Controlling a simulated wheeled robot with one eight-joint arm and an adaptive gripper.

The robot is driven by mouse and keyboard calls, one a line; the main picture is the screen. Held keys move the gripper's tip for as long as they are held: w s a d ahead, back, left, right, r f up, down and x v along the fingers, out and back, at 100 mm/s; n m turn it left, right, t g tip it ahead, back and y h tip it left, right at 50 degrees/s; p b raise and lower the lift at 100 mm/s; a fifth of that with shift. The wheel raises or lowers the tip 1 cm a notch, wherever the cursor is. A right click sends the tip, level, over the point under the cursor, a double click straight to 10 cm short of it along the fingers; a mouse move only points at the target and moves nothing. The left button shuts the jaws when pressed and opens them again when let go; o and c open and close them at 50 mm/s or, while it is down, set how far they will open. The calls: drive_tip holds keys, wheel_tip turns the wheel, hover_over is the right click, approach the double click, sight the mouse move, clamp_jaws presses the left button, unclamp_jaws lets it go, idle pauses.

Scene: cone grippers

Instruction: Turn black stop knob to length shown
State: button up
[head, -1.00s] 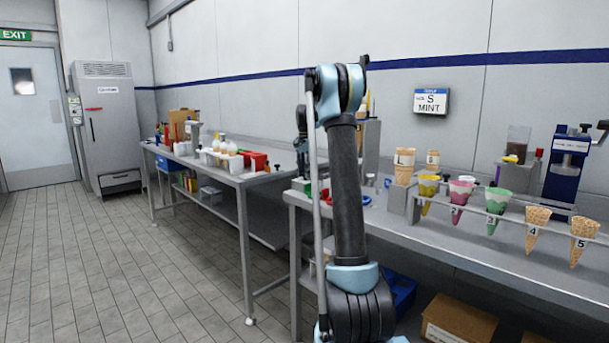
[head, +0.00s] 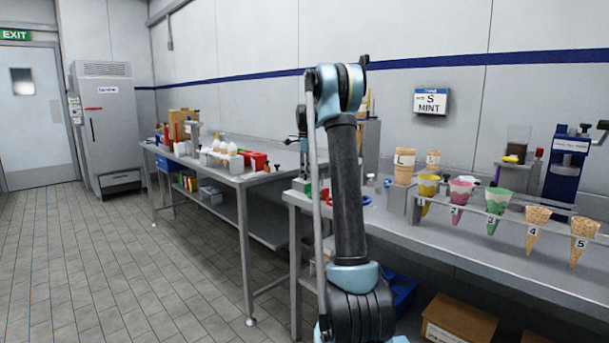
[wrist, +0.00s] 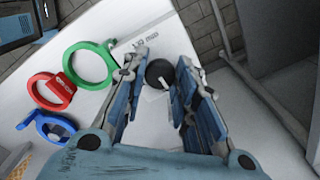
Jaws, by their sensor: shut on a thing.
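The black stop knob (wrist: 157,70) is round and has a light pointer mark at its lower edge. It sits on a pale plate with small printing beside it that I cannot read surely. My gripper (wrist: 162,72) is shut on the knob, with one blue-grey finger on each side of it. A wall sign (head: 432,101) shows the letter S and the word MINT.
In the wrist view a green ring (wrist: 90,65), a red ring (wrist: 52,92) and a blue ring (wrist: 46,128) lie left of my gripper. A rack (head: 470,215) of several cones runs along the bench's right part. A blue press (head: 566,170) stands behind.

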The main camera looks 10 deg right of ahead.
drive_tip(key=shift+m, duration=0.4)
drive_tip(key=o, duration=1.1)
wheel_tip(320, 180, up, 12)
drive_tip(key=shift+f, duration=0.1)
